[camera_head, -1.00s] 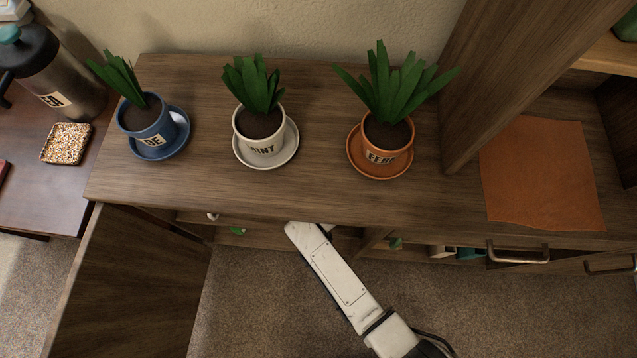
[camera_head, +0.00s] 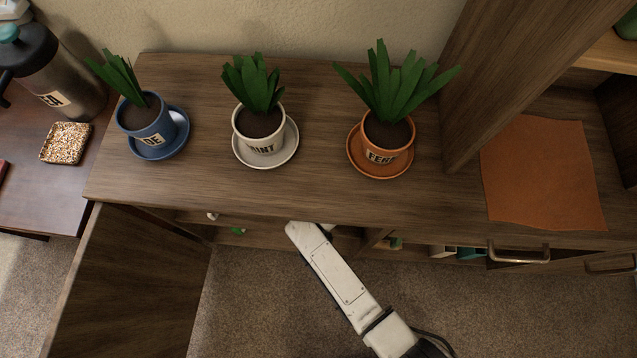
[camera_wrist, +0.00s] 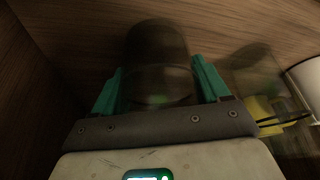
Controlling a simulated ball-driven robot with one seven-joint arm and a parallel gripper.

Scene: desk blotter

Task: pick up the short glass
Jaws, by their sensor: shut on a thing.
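In the wrist view a dark, see-through glass (camera_wrist: 158,62) stands between the two teal fingers of my gripper (camera_wrist: 160,88). The fingers are shut on it, one on each side. A faint green spot shows through its lower part. The view is dim and slightly blurred, so the glass's base is hard to make out. In the head view my white arm reaches in under the edge of the wooden top, and the gripper and the glass are hidden there.
In the wrist view another clear vessel (camera_wrist: 252,70), a yellow item (camera_wrist: 265,117) and a white round object (camera_wrist: 306,80) are close on the right. An open cabinet door (camera_head: 135,285) stands left of my arm. Potted plants, including a white pot (camera_head: 260,135), stand on the cabinet top (camera_head: 315,195).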

